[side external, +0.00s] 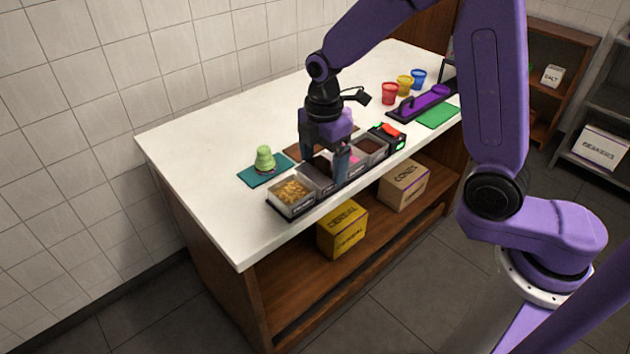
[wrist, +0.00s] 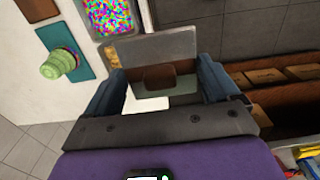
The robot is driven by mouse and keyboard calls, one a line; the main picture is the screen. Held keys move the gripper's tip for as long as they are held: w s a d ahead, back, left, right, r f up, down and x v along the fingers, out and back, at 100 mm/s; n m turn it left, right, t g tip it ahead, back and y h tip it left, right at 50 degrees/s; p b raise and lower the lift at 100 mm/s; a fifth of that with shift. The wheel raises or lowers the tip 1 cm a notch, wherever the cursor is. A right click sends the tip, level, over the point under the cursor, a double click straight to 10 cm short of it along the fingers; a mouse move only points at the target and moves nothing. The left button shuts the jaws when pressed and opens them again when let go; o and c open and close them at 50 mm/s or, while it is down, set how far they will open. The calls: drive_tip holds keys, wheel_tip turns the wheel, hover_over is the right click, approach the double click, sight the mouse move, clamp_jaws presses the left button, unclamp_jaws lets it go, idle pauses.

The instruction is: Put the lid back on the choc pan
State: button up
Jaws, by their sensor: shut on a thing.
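My gripper (side external: 325,165) is over the middle of the row of topping pans at the counter's front edge. In the wrist view its two fingers (wrist: 160,74) stand apart on either side of a flat grey see-through lid (wrist: 158,46), which they hold. A brown rectangular patch shows low on the lid; I cannot tell if it is a handle or something behind. An uncovered-looking pan with dark brown contents (side external: 371,147) lies right of the gripper. Another dark pan (side external: 317,172) lies left of it. The gripper hides part of the row, and the pan labels are too small to read.
A pan of golden topping (side external: 291,193) ends the row at left. A pan of coloured sprinkles (wrist: 108,14) shows in the wrist view. A green dessert (side external: 264,159) stands on a teal mat. Red, yellow and blue cups (side external: 404,86) stand behind. The counter's left part is clear.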

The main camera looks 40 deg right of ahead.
drive_tip(key=w+d+f, duration=0.1)
drive_tip(key=w+d, duration=0.3)
drive_tip(key=d, duration=0.8)
drive_tip(key=w+d+f, duration=0.1)
drive_tip(key=w+d, duration=0.2)
drive_tip(key=d, duration=0.9)
drive_tip(key=shift+w+f, duration=0.2)
drive_tip(key=shift+f, duration=2.55)
drive_tip(key=shift+f, duration=0.5)
drive_tip(key=o, duration=0.8)
drive_tip(key=shift+r, duration=0.1)
drive_tip(key=shift+r, duration=3.4)
